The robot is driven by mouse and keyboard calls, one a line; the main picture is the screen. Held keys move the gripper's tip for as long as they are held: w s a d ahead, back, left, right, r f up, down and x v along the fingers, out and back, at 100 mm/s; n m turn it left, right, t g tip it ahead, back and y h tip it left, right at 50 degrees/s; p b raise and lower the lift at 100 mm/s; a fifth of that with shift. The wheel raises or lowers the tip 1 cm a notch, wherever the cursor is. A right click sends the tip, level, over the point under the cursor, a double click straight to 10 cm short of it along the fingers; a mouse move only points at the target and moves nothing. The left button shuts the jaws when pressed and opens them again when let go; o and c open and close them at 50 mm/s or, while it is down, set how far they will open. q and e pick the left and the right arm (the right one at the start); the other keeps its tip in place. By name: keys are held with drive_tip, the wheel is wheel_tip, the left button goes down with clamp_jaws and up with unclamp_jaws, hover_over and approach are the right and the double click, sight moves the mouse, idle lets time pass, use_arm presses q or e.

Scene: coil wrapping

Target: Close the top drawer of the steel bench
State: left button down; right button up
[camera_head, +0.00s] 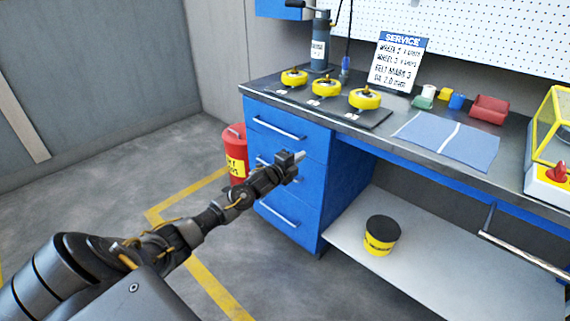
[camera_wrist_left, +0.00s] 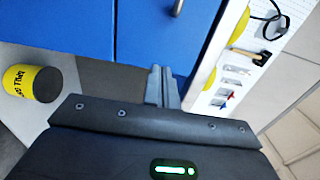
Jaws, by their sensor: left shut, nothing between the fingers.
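The steel bench (camera_head: 470,168) has a blue drawer unit under its left end. Its top drawer (camera_head: 300,143) has a silver bar handle (camera_head: 280,127) and looks about level with the fronts below; I cannot tell whether a small gap remains. My left gripper (camera_head: 299,156) is shut and empty, in front of the drawer fronts near the top drawer's lower right part, and covers part of the middle drawer. In the left wrist view its fingers (camera_wrist_left: 162,86) point at the blue front (camera_wrist_left: 160,35). I cannot tell whether they touch it. My right gripper is not in view.
A lower shelf (camera_head: 450,270) holds a black and yellow tub (camera_head: 381,236). A red bin (camera_head: 235,150) stands left of the drawers. Yellow wheels (camera_head: 364,98), a blue cloth (camera_head: 447,138) and a service sign (camera_head: 398,62) are on the bench top. The floor at left is clear.

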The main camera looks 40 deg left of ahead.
use_arm(q)
drive_tip(key=shift+s+d+f, duration=0.1)
drive_tip(key=shift+s, duration=2.8)
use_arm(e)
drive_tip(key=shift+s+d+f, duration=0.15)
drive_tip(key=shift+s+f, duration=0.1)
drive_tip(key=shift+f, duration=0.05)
use_arm(q)
drive_tip(key=shift+f, duration=0.1)
